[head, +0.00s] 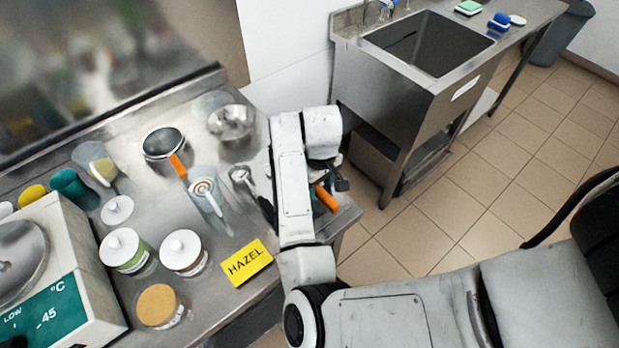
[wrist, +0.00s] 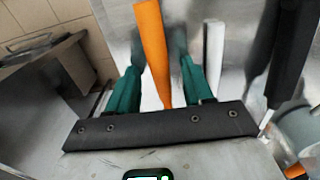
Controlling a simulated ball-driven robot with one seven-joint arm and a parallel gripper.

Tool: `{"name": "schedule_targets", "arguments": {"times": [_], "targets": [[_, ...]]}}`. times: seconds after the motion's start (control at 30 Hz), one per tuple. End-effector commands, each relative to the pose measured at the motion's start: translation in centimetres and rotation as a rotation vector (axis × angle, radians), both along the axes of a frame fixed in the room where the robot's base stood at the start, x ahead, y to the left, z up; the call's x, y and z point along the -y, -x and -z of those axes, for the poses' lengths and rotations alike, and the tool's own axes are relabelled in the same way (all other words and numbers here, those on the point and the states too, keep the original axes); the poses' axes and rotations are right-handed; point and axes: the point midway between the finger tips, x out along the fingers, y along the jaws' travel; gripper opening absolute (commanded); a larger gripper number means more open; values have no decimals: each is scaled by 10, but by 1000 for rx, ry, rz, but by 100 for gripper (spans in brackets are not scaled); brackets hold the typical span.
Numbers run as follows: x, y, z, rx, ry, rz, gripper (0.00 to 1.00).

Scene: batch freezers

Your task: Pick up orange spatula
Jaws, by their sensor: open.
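The orange spatula (head: 326,198) lies near the right end of the steel counter, partly hidden by my arm in the head view. In the wrist view its orange handle (wrist: 153,45) runs between the two green fingers of my gripper (wrist: 157,68). The fingers stand apart, one on each side of the handle, with a gap showing. Whether either finger touches it I cannot tell. My gripper is open. In the head view my gripper is mostly hidden behind my arm.
A white utensil (wrist: 213,50) and a black-handled tool (wrist: 288,55) lie right of the fingers. A sink unit (head: 405,80) stands beyond.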

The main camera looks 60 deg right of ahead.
Motion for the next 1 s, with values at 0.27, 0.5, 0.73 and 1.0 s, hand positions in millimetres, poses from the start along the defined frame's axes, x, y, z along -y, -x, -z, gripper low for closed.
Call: {"name": "schedule_targets", "arguments": {"times": [0.27,0.5,0.73,1.0], "targets": [[0,0,0,0,0,0,42],[0,0,0,0,0,0,19],[0,0,0,0,0,0,0],[0,0,0,0,0,0,0]]}}
